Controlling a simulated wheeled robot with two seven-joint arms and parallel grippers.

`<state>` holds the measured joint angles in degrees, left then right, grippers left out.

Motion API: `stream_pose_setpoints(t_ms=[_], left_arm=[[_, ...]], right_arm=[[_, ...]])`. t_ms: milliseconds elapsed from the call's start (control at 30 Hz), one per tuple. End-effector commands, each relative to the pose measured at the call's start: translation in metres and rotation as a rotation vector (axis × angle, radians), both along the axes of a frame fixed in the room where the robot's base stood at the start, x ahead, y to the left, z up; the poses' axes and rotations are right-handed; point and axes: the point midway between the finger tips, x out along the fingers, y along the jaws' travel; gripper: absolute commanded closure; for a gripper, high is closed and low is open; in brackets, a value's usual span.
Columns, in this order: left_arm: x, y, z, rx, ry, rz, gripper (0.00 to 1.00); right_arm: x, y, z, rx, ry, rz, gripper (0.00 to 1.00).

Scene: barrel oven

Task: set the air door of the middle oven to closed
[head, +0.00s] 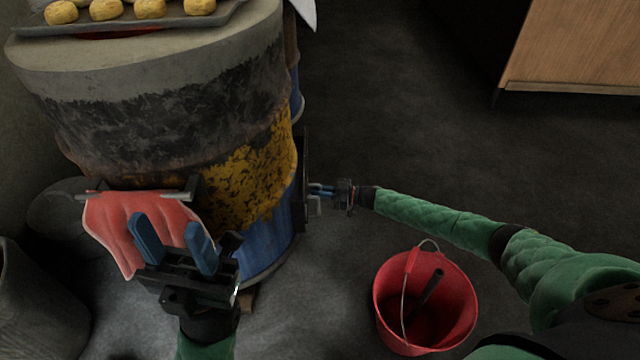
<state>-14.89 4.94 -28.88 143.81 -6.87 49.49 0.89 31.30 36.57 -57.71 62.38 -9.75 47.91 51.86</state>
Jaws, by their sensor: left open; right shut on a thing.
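The barrel oven (150,125) stands at the left, with a concrete top, scorched black sides, a yellow band and a blue lower part. A dark air door fitting (303,165) is on its right side, seen nearly edge-on. My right gripper (316,190) reaches in from the right and is shut on a small part of this fitting. The gripped part is mostly hidden, and I cannot tell how far the door stands open. My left gripper (174,236) is open and empty, with blue fingers apart, in front of the oven.
A red cloth (110,225) hangs on a bar at the oven's front, behind my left gripper. A red bucket (450,300) stands on the floor below my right arm. A tray (190,22) of buns sits on top. A wooden cabinet (575,45) is at the upper right.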

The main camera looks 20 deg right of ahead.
Motion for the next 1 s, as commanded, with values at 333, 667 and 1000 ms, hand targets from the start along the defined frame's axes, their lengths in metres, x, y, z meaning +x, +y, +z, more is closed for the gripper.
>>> stream_pose_setpoints(t_ms=[333,667,1000], left_arm=[[-0.0002,0.0014,0.0032,-0.007,-0.001,-0.001,0.55],[-0.0002,0.0014,0.0032,-0.007,0.000,-0.001,0.55],[-0.0002,0.0015,0.0052,-0.006,0.001,-0.003,0.55]], right_arm=[[-0.0055,0.0023,-0.0009,0.001,0.000,0.005,1.00],[-0.0053,0.0022,-0.0007,0.001,0.000,0.004,0.73],[-0.0069,-0.0040,0.0002,0.000,0.001,0.002,0.73]])
